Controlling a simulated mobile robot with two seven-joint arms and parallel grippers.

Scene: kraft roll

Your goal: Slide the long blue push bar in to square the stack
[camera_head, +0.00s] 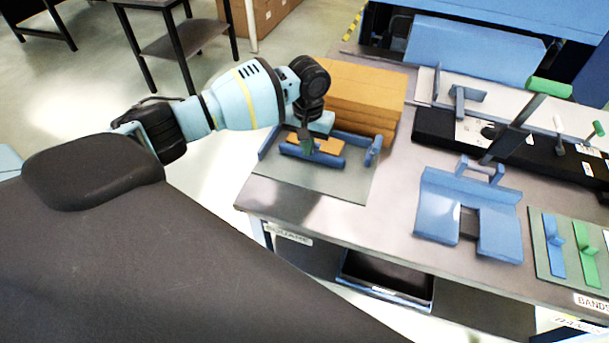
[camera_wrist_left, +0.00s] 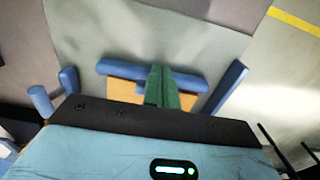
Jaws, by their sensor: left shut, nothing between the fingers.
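The long blue push bar (camera_head: 312,157) lies on a grey-green mat (camera_head: 325,182) near the table's left corner, along the front of a small tan stack (camera_head: 328,146). It also shows in the left wrist view (camera_wrist_left: 115,69), with tan stack (camera_wrist_left: 122,91) beside it. A blue side guide (camera_head: 268,141) stands to the left and a blue bracket (camera_head: 373,151) to the right. My left gripper (camera_head: 306,147) is shut and empty, its green fingers (camera_wrist_left: 161,86) pointing down over the stack and bar. Whether they touch is unclear. My right gripper is out of view.
A pile of large brown boards (camera_head: 360,95) stands close behind the stack. To the right are a blue U-shaped fixture (camera_head: 468,215), a long black unit (camera_head: 440,128) with a raised lever, and a mat with blue and green pieces. The table edge is close in front.

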